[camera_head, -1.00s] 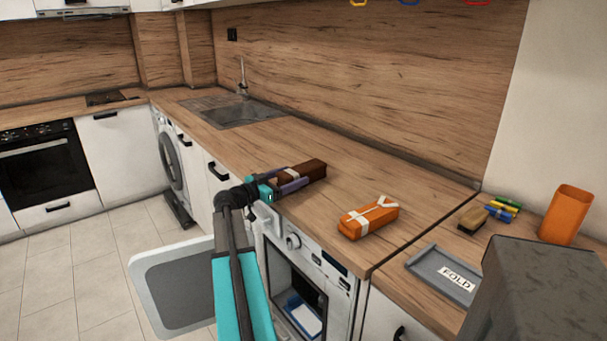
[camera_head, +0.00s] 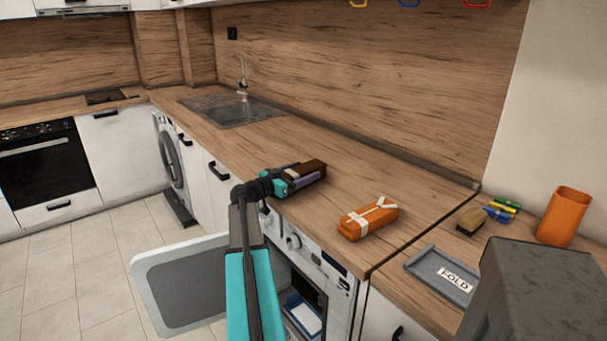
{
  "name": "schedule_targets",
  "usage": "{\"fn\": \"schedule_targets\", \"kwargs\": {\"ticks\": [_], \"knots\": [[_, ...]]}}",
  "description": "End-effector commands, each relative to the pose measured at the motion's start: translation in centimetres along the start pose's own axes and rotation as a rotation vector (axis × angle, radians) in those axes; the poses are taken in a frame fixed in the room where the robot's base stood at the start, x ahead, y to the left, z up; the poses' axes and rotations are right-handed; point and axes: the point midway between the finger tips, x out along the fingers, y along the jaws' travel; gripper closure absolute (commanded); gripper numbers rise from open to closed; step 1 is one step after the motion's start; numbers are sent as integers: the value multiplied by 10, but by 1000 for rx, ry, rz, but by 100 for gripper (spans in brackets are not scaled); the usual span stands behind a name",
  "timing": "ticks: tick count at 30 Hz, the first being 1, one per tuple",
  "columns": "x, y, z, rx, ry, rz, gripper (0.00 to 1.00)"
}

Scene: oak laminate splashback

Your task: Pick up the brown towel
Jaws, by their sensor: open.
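The brown towel (camera_head: 314,167) is a dark brown folded block on the wooden counter, right of the sink and above the open front-loading machine. My gripper (camera_head: 306,177) reaches over the counter edge from the left, its jaws open at the towel's near side. The purple fingers overlap the towel in the picture and hide part of it. I cannot tell whether they touch it.
An orange bundle with a white band (camera_head: 368,217) lies to the right on the counter. A grey tray marked FOLD (camera_head: 425,262), a brush (camera_head: 471,219), coloured clips (camera_head: 502,210) and an orange cup (camera_head: 565,216) are farther right. The machine's open door (camera_head: 185,285) juts out below.

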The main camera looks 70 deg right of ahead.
Motion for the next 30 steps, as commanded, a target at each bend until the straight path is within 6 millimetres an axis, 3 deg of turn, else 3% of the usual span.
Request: {"fn": "schedule_targets", "kwargs": {"ticks": [16,17,25,30], "knots": [[1,0,0,0,0,0,27],[1,0,0,0,0,0,28],[1,0,0,1,0,0,74],[1,0,0,0,1,0,76]]}}
